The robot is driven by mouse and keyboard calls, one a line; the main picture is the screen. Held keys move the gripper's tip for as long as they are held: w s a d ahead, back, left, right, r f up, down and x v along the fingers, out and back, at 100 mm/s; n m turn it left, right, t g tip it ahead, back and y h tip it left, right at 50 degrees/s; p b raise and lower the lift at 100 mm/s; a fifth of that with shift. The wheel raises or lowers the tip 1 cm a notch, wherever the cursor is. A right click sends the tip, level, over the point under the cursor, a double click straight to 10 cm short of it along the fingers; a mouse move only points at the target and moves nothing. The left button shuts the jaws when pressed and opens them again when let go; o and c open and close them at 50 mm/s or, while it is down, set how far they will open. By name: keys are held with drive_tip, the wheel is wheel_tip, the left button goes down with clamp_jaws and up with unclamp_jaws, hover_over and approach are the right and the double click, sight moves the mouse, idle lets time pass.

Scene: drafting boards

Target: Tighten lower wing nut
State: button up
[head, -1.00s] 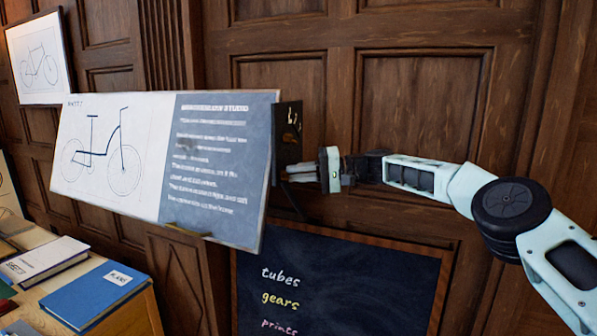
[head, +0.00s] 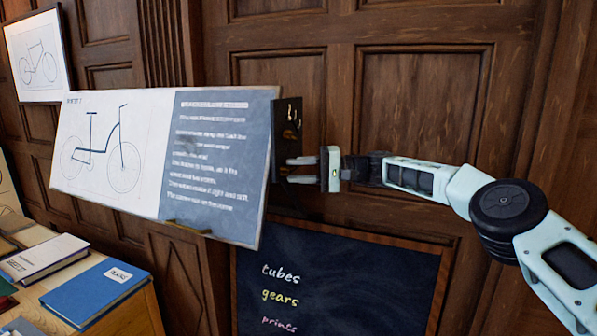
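A tilted drawing board (head: 165,160) with a bicycle drawing and a dark text panel stands at left centre. A dark bracket plate (head: 289,125) is on its right edge, with small metallic hardware (head: 292,113) near its top. My gripper (head: 289,170) points left at the lower part of this plate. Its two pale fingers lie one above the other with a visible gap, their tips at or very near the plate. The lower wing nut cannot be made out; the fingertips and shadow cover that spot. I cannot tell whether the fingers clasp it.
A blackboard (head: 340,285) with chalk words hangs below my gripper. A table at lower left holds a blue book (head: 95,290) and other books (head: 45,255). A framed bicycle drawing (head: 38,55) hangs at upper left. Wood panelling (head: 420,100) is behind.

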drive_tip(key=shift+d, duration=0.1)
drive_tip(key=d+b, duration=0.7)
drive_tip(key=d, duration=1)
drive_tip(key=shift+w+d+r, duration=0.15)
drive_tip(key=shift+w+r, duration=0.2)
